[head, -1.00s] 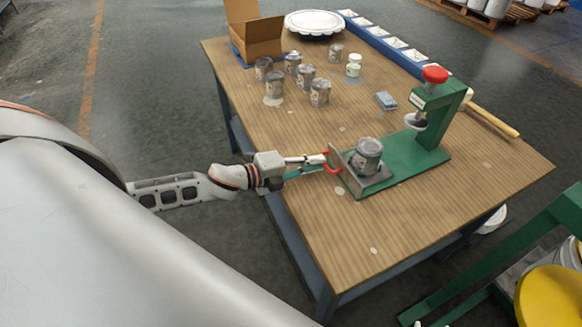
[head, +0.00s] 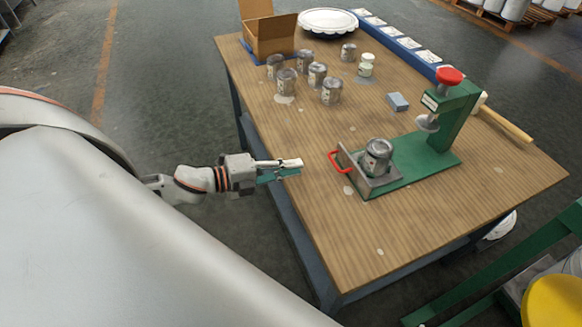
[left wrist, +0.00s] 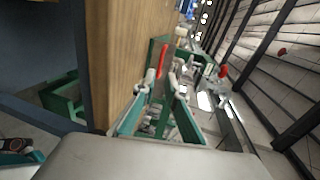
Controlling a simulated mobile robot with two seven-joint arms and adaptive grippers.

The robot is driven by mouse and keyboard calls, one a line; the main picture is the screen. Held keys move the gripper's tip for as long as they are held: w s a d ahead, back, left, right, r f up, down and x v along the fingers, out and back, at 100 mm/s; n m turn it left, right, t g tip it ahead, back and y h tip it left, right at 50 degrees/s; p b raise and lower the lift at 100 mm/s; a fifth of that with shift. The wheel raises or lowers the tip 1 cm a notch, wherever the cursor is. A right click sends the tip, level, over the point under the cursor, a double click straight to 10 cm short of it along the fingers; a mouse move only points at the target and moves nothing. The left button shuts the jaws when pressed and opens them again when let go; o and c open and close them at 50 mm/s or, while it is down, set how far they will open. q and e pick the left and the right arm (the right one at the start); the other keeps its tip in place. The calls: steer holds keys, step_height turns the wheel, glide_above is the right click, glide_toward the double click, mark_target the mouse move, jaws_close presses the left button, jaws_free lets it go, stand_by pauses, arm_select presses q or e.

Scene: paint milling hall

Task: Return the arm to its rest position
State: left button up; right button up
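My left gripper (head: 292,167) is at the left edge of the wooden table (head: 440,220), empty. Its two fingers show a gap between their tips in the left wrist view (left wrist: 158,86). The red handle (head: 338,161) of a grey metal plate is to the right of the fingertips, with clear space between. It also shows beyond the fingers in the left wrist view (left wrist: 163,61). A grey can (head: 377,158) stands upright on the plate, on the green press base (head: 425,164). My right gripper is not in view.
The green press (head: 462,112) with a red knob (head: 449,76) stands at the right of the plate. Several cans (head: 331,91), a cardboard box (head: 271,37) and a blue-grey block (head: 398,102) are farther back. The near left table top is clear.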

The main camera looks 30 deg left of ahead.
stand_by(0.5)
arm_select(q)
steer(key=shift+w+n+t+y, duration=0.25)
steer(key=shift+n+t+y, duration=0.15)
steer(key=shift+n+y, duration=0.7)
steer(key=shift+a+f+n+t+y, duration=0.1)
steer(key=shift+n+t+y, duration=0.05)
steer(key=shift+n+y, duration=0.35)
steer(key=shift+a+f+n+t+y, duration=0.15)
steer(key=shift+n+y, duration=0.15)
steer(key=shift+n, duration=0.3)
steer(key=s+a+f+n+g+y, duration=0.25)
steer(key=s+n+g+y, duration=0.2)
steer(key=s+n, duration=0.25)
steer(key=s+a+f+n+g+y, duration=0.1)
steer(key=s+a+n+g+y, duration=0.2)
steer(key=s+n+y, duration=0.3)
steer(key=d+f+n+t+h, duration=0.2)
steer(key=d+f+t+h, duration=0.2)
steer(key=d+f+h, duration=0.4)
steer(key=shift+w+d+f+n, duration=0.15)
steer(key=shift+d+f+n, duration=0.25)
steer(key=shift+d+f, duration=3.1)
steer(key=shift+d+r, duration=0.45)
